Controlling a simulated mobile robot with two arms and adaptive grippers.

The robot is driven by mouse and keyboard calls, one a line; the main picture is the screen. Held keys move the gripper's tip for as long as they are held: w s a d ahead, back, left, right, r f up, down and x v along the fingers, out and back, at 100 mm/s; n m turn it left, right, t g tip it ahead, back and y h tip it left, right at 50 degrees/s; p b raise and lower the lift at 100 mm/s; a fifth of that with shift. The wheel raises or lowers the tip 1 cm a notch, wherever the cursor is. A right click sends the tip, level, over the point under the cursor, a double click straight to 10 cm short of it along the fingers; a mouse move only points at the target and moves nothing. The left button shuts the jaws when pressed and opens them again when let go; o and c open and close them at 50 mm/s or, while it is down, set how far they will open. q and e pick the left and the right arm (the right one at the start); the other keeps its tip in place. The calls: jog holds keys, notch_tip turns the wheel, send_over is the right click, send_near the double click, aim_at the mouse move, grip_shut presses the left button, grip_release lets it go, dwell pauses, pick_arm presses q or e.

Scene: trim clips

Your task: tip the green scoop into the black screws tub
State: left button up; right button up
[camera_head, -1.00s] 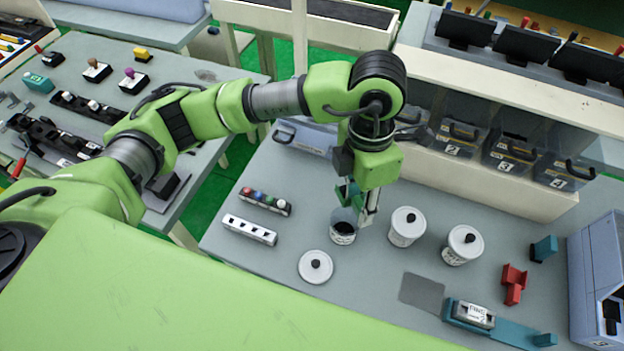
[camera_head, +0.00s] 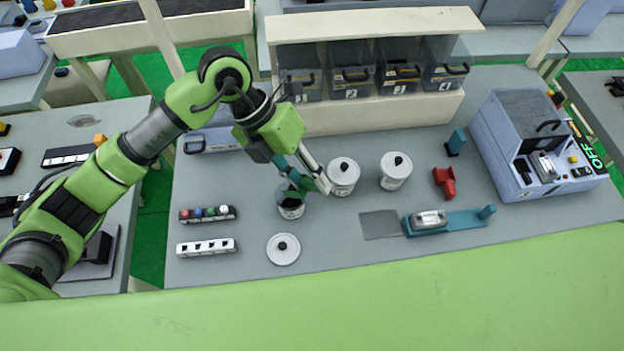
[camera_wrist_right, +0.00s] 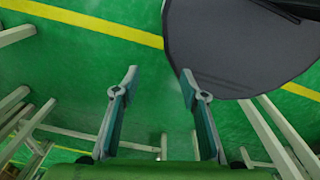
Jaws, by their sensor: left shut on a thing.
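An open white tub (camera_head: 291,210) with dark contents stands on the grey bench in the head view; its label is too small to read. My left gripper (camera_head: 306,188) is just above it, shut on the small green scoop (camera_head: 294,187). The scoop is over the tub's mouth and looks tilted; its inside and load cannot be made out. The fingers and scoop hide part of the tub's rim. My right gripper (camera_wrist_right: 160,85) shows in the right wrist view, open and empty above the green floor.
A loose white lid (camera_head: 283,250) lies in front of the tub. Two lidded tubs, the nearer one (camera_head: 343,177) and another (camera_head: 395,171), stand to its right. Left are a rack with coloured knobs (camera_head: 207,214) and a white socket strip (camera_head: 206,247). Numbered bins (camera_head: 351,80) stand behind.

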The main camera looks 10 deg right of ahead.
pick_arm(q)
jog(key=shift+d, duration=0.1)
pick_arm(e)
jog(key=shift+a, duration=0.15)
pick_arm(q)
jog(key=shift+w+a+g+h+b, duration=0.15)
jog(key=shift+a+g+h+b, duration=0.3)
jog(key=shift+b, duration=0.35)
jog(key=shift+w+r+h, duration=0.1)
jog(key=shift+r+h, duration=0.15)
jog(key=shift+h, duration=0.1)
jog(key=shift+r, duration=0.1)
pick_arm(e)
jog(key=shift+a+f, duration=0.2)
jog(key=shift+f, duration=0.85)
jog(key=shift+d, duration=0.1)
